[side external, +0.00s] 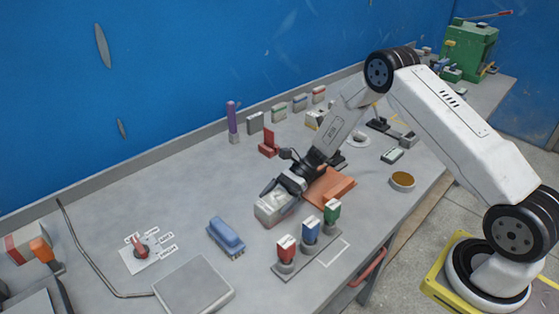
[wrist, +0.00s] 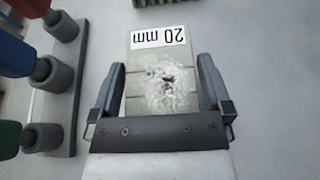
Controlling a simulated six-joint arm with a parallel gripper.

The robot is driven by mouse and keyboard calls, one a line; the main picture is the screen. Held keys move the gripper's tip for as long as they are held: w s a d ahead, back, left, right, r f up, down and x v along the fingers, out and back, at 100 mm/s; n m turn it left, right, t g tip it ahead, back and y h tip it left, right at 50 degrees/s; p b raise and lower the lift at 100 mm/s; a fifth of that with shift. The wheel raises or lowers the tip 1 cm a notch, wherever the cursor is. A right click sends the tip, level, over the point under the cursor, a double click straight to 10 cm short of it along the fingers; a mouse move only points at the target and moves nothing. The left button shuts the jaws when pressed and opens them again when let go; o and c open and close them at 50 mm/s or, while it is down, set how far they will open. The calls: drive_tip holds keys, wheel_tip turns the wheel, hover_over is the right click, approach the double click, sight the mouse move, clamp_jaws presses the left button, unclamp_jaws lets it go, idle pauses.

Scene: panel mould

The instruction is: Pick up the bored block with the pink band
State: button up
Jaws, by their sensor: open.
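A grey block (wrist: 140,78) with a white "20 mm" label and a rough, pitted hole lies between my gripper's fingers in the wrist view. Whether the fingers touch the block I cannot tell.
A stand with red (side external: 285,248), blue (side external: 311,231) and green (side external: 332,211) pieces is close in front. A blue brush (side external: 226,236) lies to the left, an orange piece (side external: 335,187) behind right. Several small blocks (side external: 279,112) stand along the back.

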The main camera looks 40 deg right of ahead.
drive_tip(key=shift+c, duration=0.2)
drive_tip(key=c, duration=1.2)
drive_tip(key=shift+r, duration=0.15)
drive_tip(key=shift+r, duration=0.85)
drive_tip(key=s+d+r, duration=0.1)
drive_tip(key=s+r, duration=1)
drive_tip(key=s, duration=0.3)
drive_tip(key=shift+d, duration=0.1)
drive_tip(key=shift+w, duration=0.1)
